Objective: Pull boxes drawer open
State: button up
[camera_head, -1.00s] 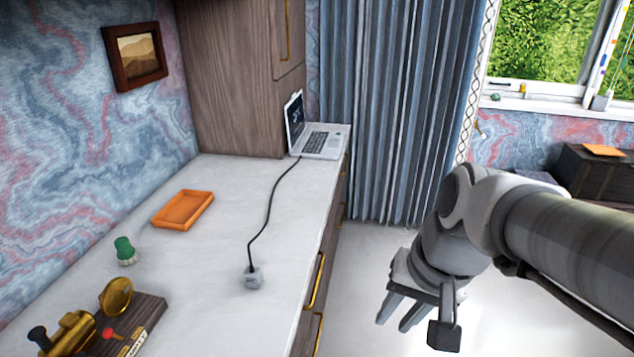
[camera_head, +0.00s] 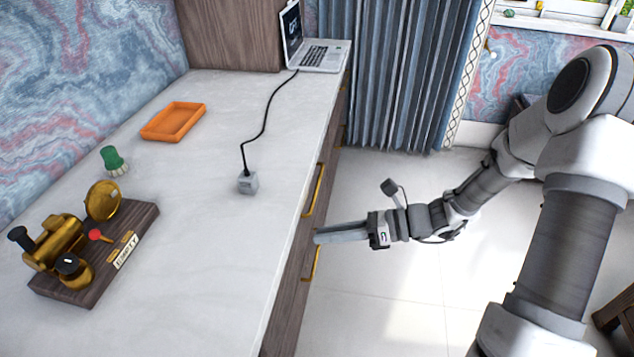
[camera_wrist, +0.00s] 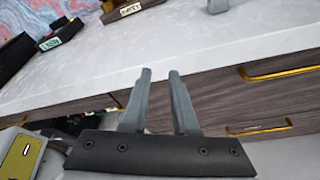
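The desk's wooden drawer fronts run below its white top, with gold bar handles. In the head view, one handle (camera_head: 313,190) is farther along the desk and another handle (camera_head: 312,263) is nearer and lower. The wrist view shows an upper handle (camera_wrist: 282,73) and a lower handle (camera_wrist: 258,130) right of the fingers. My gripper (camera_head: 318,237) is level with the drawer fronts, beside the nearer handle. In the wrist view my gripper (camera_wrist: 159,73) has its two fingers apart, with nothing between them. I cannot tell which drawer is the boxes drawer.
The desktop (camera_head: 200,220) holds an orange tray (camera_head: 173,121), a green-topped object (camera_head: 113,160), a brass device (camera_head: 75,240), a grey cube with a cable (camera_head: 247,183) and a laptop (camera_head: 318,52). Dark clutter (camera_wrist: 75,122) shows below the desktop at left. The floor (camera_head: 390,290) beside the desk is clear.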

jog(key=w+d+f+m+t+y, duration=0.2)
jog(key=w+f+m+t, duration=0.45)
jog(key=m, duration=0.55)
jog(key=m+t+h+b, duration=0.1)
jog(key=m+t+h, duration=0.5)
jog(key=m+t, duration=0.5)
send_near(317, 186)
jog(key=w+a+b, duration=0.1)
jog(key=w, duration=0.1)
jog(key=w+a+r+m+g+b, duration=0.1)
jog(key=w+a+b, duration=0.1)
jog(key=w, duration=0.1)
jog(key=w+a+r+m+g+b, duration=0.1)
jog(key=w, duration=0.2)
jog(key=shift+w+a+r+b, duration=0.15)
jog(key=shift+a+r+b, duration=0.05)
jog(key=shift+a+b, duration=0.15)
jog(key=shift+c, duration=0.3)
grip_shut()
